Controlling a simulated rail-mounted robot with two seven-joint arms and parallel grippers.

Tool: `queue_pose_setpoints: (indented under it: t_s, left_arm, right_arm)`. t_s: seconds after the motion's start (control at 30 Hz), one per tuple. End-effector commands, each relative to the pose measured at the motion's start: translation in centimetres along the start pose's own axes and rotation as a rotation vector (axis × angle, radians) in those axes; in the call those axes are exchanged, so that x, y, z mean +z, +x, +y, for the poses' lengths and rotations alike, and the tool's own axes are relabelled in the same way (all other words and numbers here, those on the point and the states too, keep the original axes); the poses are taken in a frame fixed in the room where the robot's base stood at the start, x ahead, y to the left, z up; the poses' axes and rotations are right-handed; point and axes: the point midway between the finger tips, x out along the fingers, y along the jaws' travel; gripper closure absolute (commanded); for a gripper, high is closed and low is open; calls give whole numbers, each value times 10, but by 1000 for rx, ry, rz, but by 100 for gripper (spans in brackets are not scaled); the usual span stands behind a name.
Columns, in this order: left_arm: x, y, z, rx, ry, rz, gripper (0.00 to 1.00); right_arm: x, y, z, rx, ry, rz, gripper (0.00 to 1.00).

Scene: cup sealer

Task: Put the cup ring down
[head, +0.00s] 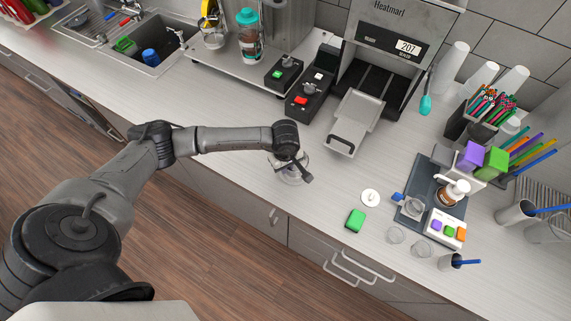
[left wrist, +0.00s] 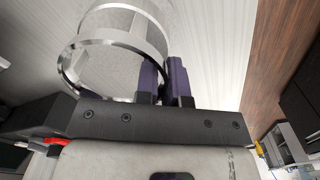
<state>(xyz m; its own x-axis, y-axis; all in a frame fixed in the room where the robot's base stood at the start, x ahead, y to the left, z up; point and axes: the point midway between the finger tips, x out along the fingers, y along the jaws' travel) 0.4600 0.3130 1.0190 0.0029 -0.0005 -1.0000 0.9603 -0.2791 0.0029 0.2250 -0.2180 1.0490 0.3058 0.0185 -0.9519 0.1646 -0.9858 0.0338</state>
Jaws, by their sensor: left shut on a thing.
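My left gripper (head: 291,163) is over the front part of the counter, left of the sealer's drawer. In the left wrist view its two purple fingers (left wrist: 163,82) are shut on the wall of the metal cup ring (left wrist: 72,72). A clear cup (left wrist: 125,50) shows together with the ring. In the head view the ring and cup (head: 292,179) are partly hidden under my wrist. I cannot tell whether they touch the counter. My right gripper is not in view.
The heat sealer (head: 403,42) stands at the back with its drawer (head: 356,118) pulled out. A control box (head: 309,95) is left of it. A green block (head: 355,219) and white lid (head: 370,197) lie to the right. The counter (head: 225,165) left of my gripper is clear.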

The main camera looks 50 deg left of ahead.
Motion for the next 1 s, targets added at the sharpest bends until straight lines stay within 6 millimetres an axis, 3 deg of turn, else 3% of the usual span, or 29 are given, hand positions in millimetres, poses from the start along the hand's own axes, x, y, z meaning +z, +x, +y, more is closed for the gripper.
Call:
queue_pose_setpoints:
  t_s: [0.43,0.47,0.7,1.0]
  left_arm:
    - [0,6,0,1,0,0,100]
    - [0,6,0,0,0,0,90]
    - [0,5,0,0,0,0,67]
    - [0,2,0,0,0,0,65]
  right_arm:
    - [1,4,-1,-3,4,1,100]
    - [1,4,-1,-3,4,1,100]
    - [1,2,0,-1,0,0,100]
    - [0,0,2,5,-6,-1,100]
